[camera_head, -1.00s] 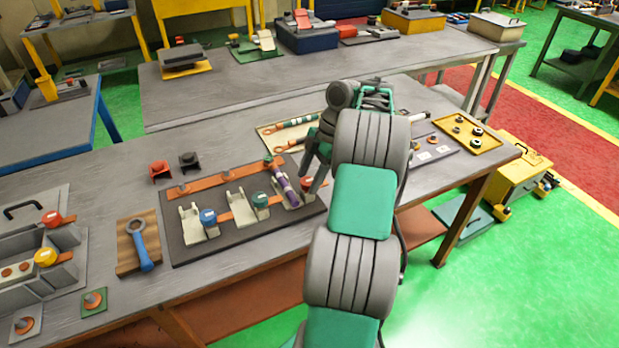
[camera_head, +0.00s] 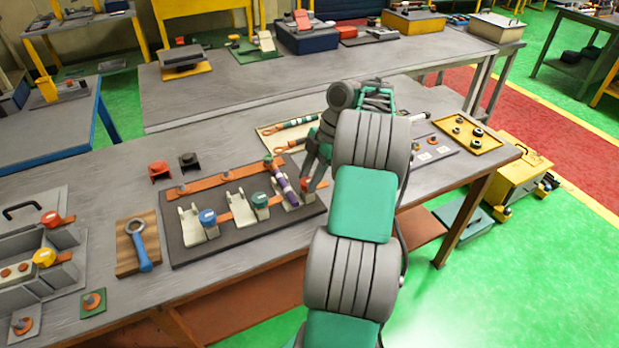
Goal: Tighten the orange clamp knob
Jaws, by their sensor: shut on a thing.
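The orange clamp knob (camera_head: 305,184) sits on the right-hand clamp of a dark fixture board (camera_head: 244,237). A purple-wrapped bar (camera_head: 284,184) lies in this clamp, to the left of the knob. My gripper (camera_head: 309,182) points down at the knob and is shut on it. The fingers and my arm cover part of the knob, so its contact is only partly seen. The two other clamps on the board have a blue knob (camera_head: 208,217) and a green knob (camera_head: 260,200), and their cradles look empty.
A blue-handled ring wrench (camera_head: 141,245) lies on a wooden block left of the board. A red block (camera_head: 160,170) and a black block (camera_head: 189,160) stand behind it. A pale tray (camera_head: 271,142) with wrapped bars lies behind my gripper. A yellow tray (camera_head: 467,131) holds small parts at right.

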